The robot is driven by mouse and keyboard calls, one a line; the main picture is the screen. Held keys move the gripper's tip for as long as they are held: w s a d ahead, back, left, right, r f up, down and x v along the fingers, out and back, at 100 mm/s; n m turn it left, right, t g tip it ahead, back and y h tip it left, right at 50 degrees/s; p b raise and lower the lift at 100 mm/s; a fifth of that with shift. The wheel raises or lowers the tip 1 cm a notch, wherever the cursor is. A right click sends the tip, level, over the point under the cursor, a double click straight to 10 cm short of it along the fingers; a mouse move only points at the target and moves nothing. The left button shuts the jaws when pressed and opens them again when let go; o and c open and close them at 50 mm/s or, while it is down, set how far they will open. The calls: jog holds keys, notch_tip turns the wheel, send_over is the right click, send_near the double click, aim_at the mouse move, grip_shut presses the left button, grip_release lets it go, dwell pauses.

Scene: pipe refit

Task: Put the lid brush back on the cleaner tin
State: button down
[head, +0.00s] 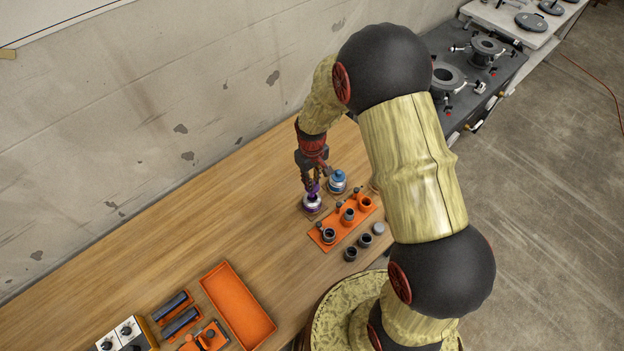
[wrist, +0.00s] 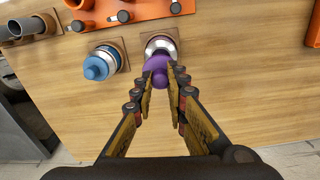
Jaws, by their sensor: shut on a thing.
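My gripper (head: 311,184) points down over the near-wall tin and is shut on the purple lid brush (head: 313,194). In the wrist view the fingertips (wrist: 160,78) close on the purple lid (wrist: 157,64). The cleaner tin (head: 312,206), pale with a purple band and a silver rim, stands upright right under the lid; its rim also shows in the wrist view (wrist: 162,43). The lid overlaps the tin's top; I cannot tell whether it is fully seated. Any brush below the lid is hidden.
A blue-lidded tin (head: 338,181) stands close beside it. An orange rack (head: 330,243) with grey and orange fittings lies in front, with dark rings (head: 350,254) nearby. An empty orange tray (head: 238,303) is at the lower left. The wooden bench (head: 190,225) between is clear.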

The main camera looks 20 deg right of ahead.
jog(key=shift+f, duration=0.45)
jog(key=shift+f+b, duration=0.8)
jog(key=shift+f, duration=0.15)
jog(key=shift+f+b, duration=0.7)
jog(key=shift+f, duration=0.35)
jog(key=shift+f, duration=0.2)
jog(key=shift+f+b, duration=0.35)
jog(key=shift+f, duration=0.05)
jog(key=shift+f, duration=0.3)
dwell(0.7)
jog(key=c, duration=1.8)
grip_release()
